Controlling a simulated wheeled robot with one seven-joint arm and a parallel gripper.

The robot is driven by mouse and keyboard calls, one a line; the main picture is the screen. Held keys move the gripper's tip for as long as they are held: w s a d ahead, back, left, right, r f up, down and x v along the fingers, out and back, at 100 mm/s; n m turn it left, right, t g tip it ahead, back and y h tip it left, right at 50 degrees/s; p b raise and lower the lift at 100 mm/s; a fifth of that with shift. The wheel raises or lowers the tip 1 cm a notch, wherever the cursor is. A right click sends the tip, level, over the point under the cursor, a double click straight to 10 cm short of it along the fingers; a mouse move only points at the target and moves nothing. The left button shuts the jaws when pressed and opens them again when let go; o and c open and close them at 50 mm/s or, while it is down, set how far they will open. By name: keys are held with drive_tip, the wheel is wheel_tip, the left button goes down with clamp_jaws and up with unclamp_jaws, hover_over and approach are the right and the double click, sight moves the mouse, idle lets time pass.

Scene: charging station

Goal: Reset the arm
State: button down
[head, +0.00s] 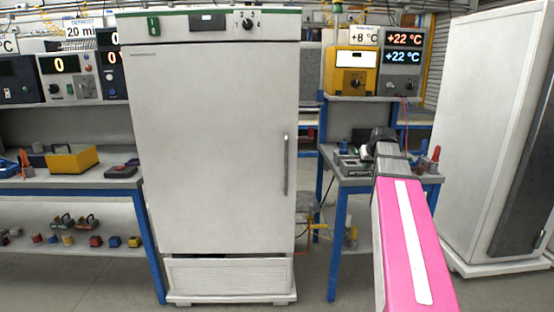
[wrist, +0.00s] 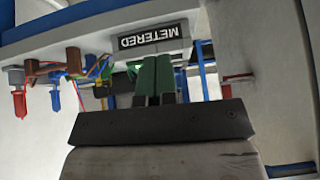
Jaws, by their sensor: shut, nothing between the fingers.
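My arm (head: 408,240), with a pink cover and a white stripe, reaches forward on the right of the head view. Its dark far end (head: 380,142) is in front of the right workbench, and the fingertips cannot be made out there. In the wrist view my gripper (wrist: 156,62) shows two green fingers side by side, shut with nothing between them. They point at a grey unit with an upside-down METERED label (wrist: 146,38). I cannot tell whether the fingertips touch that unit.
The right workbench (head: 360,180) holds small devices and a red plug (head: 435,155). Red (wrist: 19,100) and blue (wrist: 55,98) plugs show in the wrist view. A tall white cabinet (head: 215,150) stands mid-view, another white cabinet (head: 475,130) at right.

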drive_tip(key=s+a+f+g, duration=0.2)
drive_tip(key=s+a+f, duration=0.3)
drive_tip(key=f, duration=0.6)
drive_tip(key=s+a+f+g, duration=0.2)
drive_tip(key=s+a+f, duration=0.4)
drive_tip(key=s+f, duration=0.4)
drive_tip(key=s+a+f+g, duration=0.3)
drive_tip(key=s+a+f, duration=0.3)
drive_tip(key=f, duration=0.7)
drive_tip(key=shift+s+a+h, duration=0.2)
drive_tip(key=shift+s+h, duration=0.1)
drive_tip(key=shift+s, duration=0.8)
